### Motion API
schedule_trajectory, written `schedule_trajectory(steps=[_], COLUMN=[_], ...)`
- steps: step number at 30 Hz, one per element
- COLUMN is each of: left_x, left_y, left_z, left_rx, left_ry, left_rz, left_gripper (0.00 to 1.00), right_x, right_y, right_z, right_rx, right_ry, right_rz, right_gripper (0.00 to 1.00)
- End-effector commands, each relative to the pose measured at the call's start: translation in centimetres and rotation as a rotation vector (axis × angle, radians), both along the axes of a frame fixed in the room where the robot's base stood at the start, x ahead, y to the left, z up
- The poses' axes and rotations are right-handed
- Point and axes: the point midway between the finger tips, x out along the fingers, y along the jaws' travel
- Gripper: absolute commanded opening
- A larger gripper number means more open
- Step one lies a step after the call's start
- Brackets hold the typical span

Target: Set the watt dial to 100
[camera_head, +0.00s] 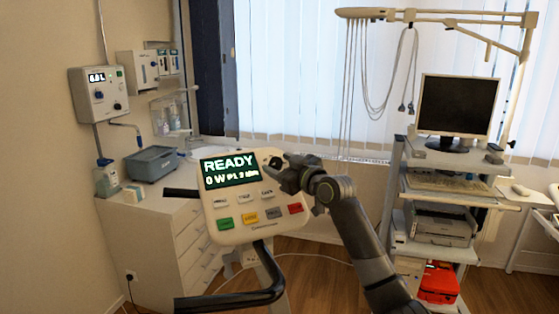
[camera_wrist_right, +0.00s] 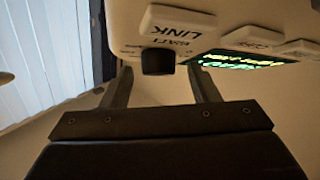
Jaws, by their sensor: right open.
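The console (camera_head: 236,232) is a pale panel with a dark display (camera_head: 230,171) reading READY and 0 W. The watt dial is a small black knob (camera_wrist_right: 158,62) beside an upside-down WATT label in the right wrist view. In the head view the dial (camera_head: 273,158) sits right of the display, close to my gripper and partly hard to make out. My right gripper (camera_head: 283,169) is open at the dial. In the wrist view its two fingers (camera_wrist_right: 160,76) stand either side of the knob, with a visible gap on each side. My left gripper is not in view.
Grey, green, yellow and red buttons (camera_head: 250,216) lie below the display. A white key marked LINK (camera_wrist_right: 178,22) is close to the knob. A black handlebar (camera_head: 235,300) curves below the console. A cart with a monitor (camera_head: 457,105) stands right, a drawer cabinet (camera_head: 165,220) left.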

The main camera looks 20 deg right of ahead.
Motion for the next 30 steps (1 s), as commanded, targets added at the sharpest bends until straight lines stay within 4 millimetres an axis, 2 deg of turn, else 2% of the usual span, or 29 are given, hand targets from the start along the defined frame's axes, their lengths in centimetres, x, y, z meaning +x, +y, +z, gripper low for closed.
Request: schedule_trajectory(steps=[13, 23, 30], left_x=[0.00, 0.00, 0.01], left_y=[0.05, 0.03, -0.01], left_z=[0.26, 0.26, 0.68], left_rx=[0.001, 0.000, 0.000], left_ry=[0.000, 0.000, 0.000], left_rz=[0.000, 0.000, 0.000], left_gripper=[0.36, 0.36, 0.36], right_x=[0.64, 0.63, 0.61], right_y=[0.24, 0.22, 0.28], right_z=[-0.04, -0.04, 0.09], right_rx=[0.000, 0.000, 0.008], right_ry=[0.001, 0.001, 0.001], right_rz=[-0.001, -0.001, -0.012], right_gripper=[0.55, 0.12, 0.11])
